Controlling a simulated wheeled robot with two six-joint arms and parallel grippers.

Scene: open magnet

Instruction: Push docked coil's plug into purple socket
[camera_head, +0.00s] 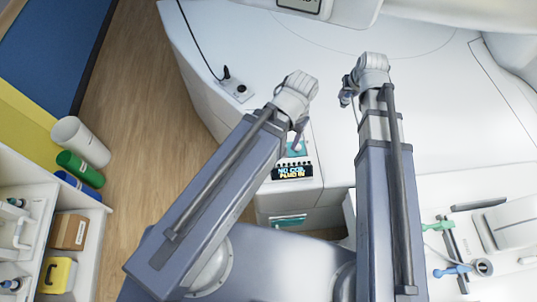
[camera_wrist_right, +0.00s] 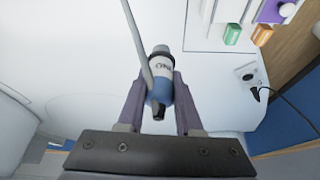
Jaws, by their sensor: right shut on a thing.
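The plug (camera_wrist_right: 159,78), blue and light grey with a dark tip, is in the right wrist view between the two fingers of my right gripper (camera_wrist_right: 160,88), which is shut on it. In the head view my right gripper (camera_head: 347,95) holds it above the white table; a thin grey cable (camera_wrist_right: 137,38) runs beside it. A purple patch (camera_wrist_right: 271,11) with a white round knob shows at the top right of the wrist view; I cannot tell whether it is the socket. The coil is not clearly seen. My left gripper (camera_head: 300,128) is over the console edge, its jaws unclear.
A plate with a black cable (camera_head: 236,88) lies at the table's left. A shelf (camera_head: 75,205) stands at the left.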

